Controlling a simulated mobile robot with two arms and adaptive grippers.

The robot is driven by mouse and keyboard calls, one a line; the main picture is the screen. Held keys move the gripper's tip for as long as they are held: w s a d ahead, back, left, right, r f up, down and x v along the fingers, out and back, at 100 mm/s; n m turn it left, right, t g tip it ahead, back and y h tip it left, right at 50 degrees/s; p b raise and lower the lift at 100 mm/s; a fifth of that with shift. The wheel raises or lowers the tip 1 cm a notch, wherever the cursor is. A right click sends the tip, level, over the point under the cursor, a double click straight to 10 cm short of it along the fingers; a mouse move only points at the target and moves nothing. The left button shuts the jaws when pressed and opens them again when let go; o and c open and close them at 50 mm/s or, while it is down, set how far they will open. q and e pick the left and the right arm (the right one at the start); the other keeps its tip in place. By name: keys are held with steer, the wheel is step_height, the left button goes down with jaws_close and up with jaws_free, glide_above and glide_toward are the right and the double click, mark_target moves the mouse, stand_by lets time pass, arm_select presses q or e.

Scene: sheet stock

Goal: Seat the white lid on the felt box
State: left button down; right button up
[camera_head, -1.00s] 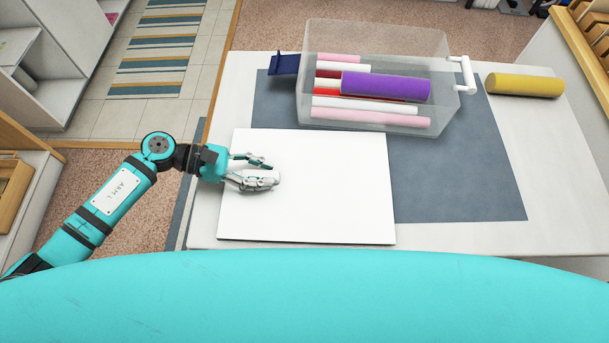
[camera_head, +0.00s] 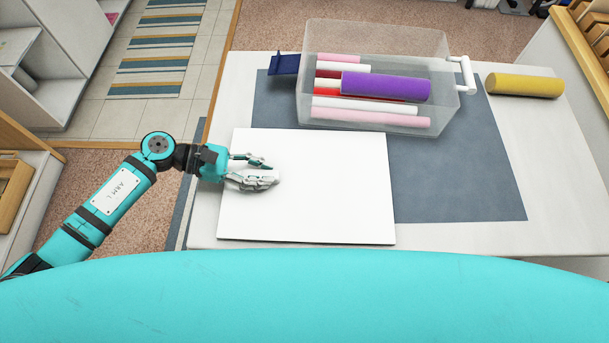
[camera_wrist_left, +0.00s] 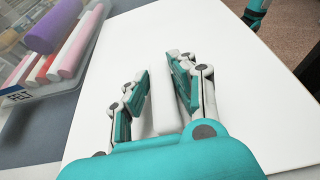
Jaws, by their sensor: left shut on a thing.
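The white lid (camera_head: 320,190) lies flat on the near left of the table, apart from the box. My left gripper (camera_head: 268,173) is over its left part, shut on the lid's white handle. The left wrist view shows this handle (camera_wrist_left: 163,108) between the fingers (camera_wrist_left: 160,95). The clear felt box (camera_head: 308,118) stands open-topped behind the lid, with several felt rolls inside. A purple roll (camera_head: 385,86) lies above the others in it. The box's label (camera_wrist_left: 18,97) shows in the left wrist view. My right gripper is not in view.
A yellow roll (camera_head: 524,85) lies on the table right of the box. A blue-grey mat (camera_head: 460,180) lies under the box and is bare to the right of the lid. The box has a blue flap (camera_head: 285,64) at left and a white handle (camera_head: 466,75) at right.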

arm_select(q)
steer(key=shift+r+p, duration=1.65)
steer(key=shift+r, duration=1.85)
